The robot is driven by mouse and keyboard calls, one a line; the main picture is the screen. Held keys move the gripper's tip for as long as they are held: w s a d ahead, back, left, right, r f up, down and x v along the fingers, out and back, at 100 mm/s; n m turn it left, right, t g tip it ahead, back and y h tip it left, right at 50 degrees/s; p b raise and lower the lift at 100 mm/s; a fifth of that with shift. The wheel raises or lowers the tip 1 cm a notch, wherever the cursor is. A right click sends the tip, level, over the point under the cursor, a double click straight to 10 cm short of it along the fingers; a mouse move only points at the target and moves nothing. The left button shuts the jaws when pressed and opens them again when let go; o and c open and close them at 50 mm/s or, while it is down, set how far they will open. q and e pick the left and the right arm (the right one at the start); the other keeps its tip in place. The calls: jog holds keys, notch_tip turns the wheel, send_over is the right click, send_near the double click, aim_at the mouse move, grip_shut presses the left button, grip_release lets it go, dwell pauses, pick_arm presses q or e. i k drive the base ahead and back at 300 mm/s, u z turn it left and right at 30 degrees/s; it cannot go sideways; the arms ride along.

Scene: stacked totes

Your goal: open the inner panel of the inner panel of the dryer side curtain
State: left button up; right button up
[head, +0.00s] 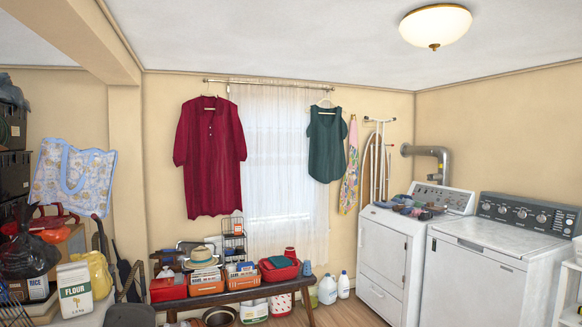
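A sheer white curtain (262,160) hangs from a rod (270,84) over a window on the back wall. Its panels look drawn together across the window, and the line between them is hard to make out. The dryer (392,262) appears to be the white machine just right of the curtain, with shoes on top. A dark red shirt (209,150) hangs at the curtain's left and a dark green top (325,145) at its right, covering parts of its edges. Neither of my grippers is in view.
A bench (236,296) with orange bins stands below the window, with bottles (327,289) on the floor beside it. A second white machine (492,262) stands at right. An ironing board (376,170) leans on the back wall. Stacked goods and a flour bag (75,288) crowd the left.

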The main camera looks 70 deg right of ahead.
aim_at(290, 96)
jog(key=z, duration=1.35)
jog(key=i, duration=0.3)
jog(key=z, duration=1.2)
jog(key=i, duration=5.55)
